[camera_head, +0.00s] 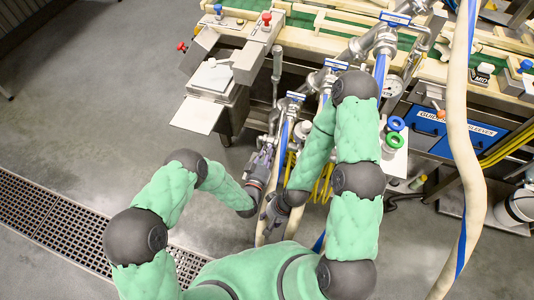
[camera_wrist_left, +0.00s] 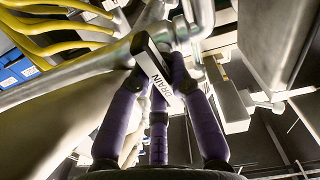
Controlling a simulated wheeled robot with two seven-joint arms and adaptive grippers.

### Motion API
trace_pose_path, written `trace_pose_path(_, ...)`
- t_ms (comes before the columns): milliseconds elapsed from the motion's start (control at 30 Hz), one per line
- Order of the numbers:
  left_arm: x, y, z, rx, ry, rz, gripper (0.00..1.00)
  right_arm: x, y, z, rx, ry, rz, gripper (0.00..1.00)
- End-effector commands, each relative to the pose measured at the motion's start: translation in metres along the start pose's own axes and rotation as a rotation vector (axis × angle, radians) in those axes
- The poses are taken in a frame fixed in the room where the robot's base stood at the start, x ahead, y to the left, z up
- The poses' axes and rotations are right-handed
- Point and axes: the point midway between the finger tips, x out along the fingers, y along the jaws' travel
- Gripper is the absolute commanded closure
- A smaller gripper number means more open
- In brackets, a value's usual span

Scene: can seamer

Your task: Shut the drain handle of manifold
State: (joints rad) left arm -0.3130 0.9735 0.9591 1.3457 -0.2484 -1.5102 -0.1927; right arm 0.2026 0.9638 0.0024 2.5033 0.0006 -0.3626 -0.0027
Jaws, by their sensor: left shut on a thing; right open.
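The drain handle (camera_wrist_left: 158,68) is a lever with a white plate marked DRAIN, seen close up and tilted in the left wrist view. My left gripper (camera_wrist_left: 160,85) has purple-sleeved fingers closed around the handle from both sides. In the head view my left gripper (camera_head: 266,160) points up at the lower end of the manifold pipes (camera_head: 290,112), and the handle is too small to make out there. My right gripper (camera_head: 270,212) is just below it, partly hidden by my own arm; it is empty as far as I see.
Blue-labelled valves (camera_head: 335,65) stand along the pipes up to the right. Yellow hoses (camera_head: 322,185) and pale hoses hang close to my arms. A thick beige hose (camera_head: 462,150) drops at the right. A floor grate (camera_head: 50,215) lies at the left, with clear floor around it.

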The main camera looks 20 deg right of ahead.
Motion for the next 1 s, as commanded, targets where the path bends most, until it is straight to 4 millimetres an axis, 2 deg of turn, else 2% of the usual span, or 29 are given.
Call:
trace_pose_path(333, 0.0004, 0.0003, 0.0007, 0.133, 0.0, -0.001, 1.0, 0.0068, 0.0024, -0.0003, 0.0, 0.0, 0.0, 0.56)
trace_pose_path(833, 0.0004, 0.0003, 0.0003, 0.153, 0.0, -0.001, 1.0, 0.0071, 0.0025, -0.0003, 0.0, 0.0, 0.0, 0.56)
trace_pose_path(867, 0.0004, 0.0003, 0.0003, 0.153, 0.0, -0.001, 0.77, 0.0071, 0.0025, -0.0003, 0.0, 0.0, 0.0, 0.56)
trace_pose_path(900, 0.0004, 0.0003, 0.0002, 0.153, 0.0, -0.001, 0.66, 0.0071, 0.0025, -0.0003, 0.0, 0.0, 0.0, 0.56)
trace_pose_path(933, 0.0004, 0.0003, 0.0002, 0.152, 0.0, -0.001, 0.57, 0.0071, 0.0025, -0.0003, 0.0, 0.0, 0.0, 0.56)
trace_pose_path(1000, 0.0004, 0.0003, 0.0003, 0.152, 0.0, -0.001, 0.56, 0.0071, 0.0026, -0.0003, 0.0, 0.0, 0.0, 0.56)
